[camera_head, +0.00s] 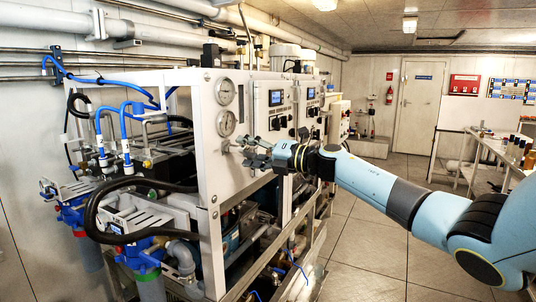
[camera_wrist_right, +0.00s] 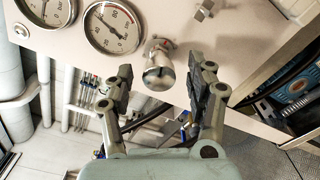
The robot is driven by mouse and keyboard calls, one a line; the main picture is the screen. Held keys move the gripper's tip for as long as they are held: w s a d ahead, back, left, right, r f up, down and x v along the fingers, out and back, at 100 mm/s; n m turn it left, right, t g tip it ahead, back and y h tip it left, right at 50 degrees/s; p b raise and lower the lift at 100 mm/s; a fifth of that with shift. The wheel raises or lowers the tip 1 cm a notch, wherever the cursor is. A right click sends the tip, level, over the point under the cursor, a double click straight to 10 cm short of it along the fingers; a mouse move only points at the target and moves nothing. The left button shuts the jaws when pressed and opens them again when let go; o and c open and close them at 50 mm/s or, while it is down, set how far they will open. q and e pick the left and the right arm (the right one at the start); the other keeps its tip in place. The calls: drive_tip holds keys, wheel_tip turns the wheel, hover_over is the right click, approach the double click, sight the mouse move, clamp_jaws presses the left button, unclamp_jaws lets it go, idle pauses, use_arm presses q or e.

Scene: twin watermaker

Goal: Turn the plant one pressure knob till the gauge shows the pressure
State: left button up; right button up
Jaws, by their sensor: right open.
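A round silver pressure knob (camera_wrist_right: 158,70) sticks out of the white panel in the right wrist view, below and right of a round gauge (camera_wrist_right: 113,26). A second gauge (camera_wrist_right: 47,9) is cut off at the top left. In the head view, two gauges (camera_head: 225,91) (camera_head: 227,123) sit one above the other on the panel's end. My right gripper (camera_head: 246,150) is at the panel just below them. In the wrist view, its open fingers (camera_wrist_right: 160,84) stand left and right of the knob, with visible gaps and nothing held. The gauge's reading is too small to tell. My left gripper is out of view.
A small silver fitting (camera_wrist_right: 204,9) sits on the panel right of the knob. Hoses and blue filter housings (camera_head: 75,215) crowd the left. Display panels (camera_head: 276,98) continue along the machine. Open tiled floor (camera_head: 370,262) lies to the right, before a bench (camera_head: 490,150).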

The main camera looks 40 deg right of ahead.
drive_tip(key=v, duration=1)
drive_tip(key=shift+s, duration=0.15)
drive_tip(key=s+a+f+m+g+h+b, duration=0.15)
drive_tip(key=s+f+m+b, duration=0.35)
drive_tip(key=f, duration=1.2)
drive_tip(key=s+f+m+g+h+b, duration=0.25)
drive_tip(key=s+f+m, duration=0.35)
drive_tip(key=f, duration=1.1)
drive_tip(key=s+a+f+m+g+h+b, duration=0.1)
drive_tip(key=s+f+m+h+b, duration=0.45)
drive_tip(key=f, duration=1.25)
drive_tip(key=s+a+f+m+g+y+b, duration=0.1)
drive_tip(key=s+a+f+m+g, duration=0.25)
drive_tip(key=s+f, duration=0.6)
drive_tip(key=s+a+f+m+g+y+b, duration=0.15)
drive_tip(key=s+a+f, duration=0.25)
drive_tip(key=s+f, duration=0.6)
drive_tip(key=s+a+f+m+g, duration=0.2)
drive_tip(key=s+m+g, duration=0.1)
drive_tip(key=s, duration=0.5)
drive_tip(key=s+a+f+m+g, duration=0.2)
drive_tip(key=s+a+f+m, duration=0.1)
drive_tip(key=s, duration=0.6)
drive_tip(key=shift+s+m+g+h, duration=0.3)
drive_tip(key=shift+m+g, duration=0.1)
drive_tip(key=shift+m, duration=0.05)
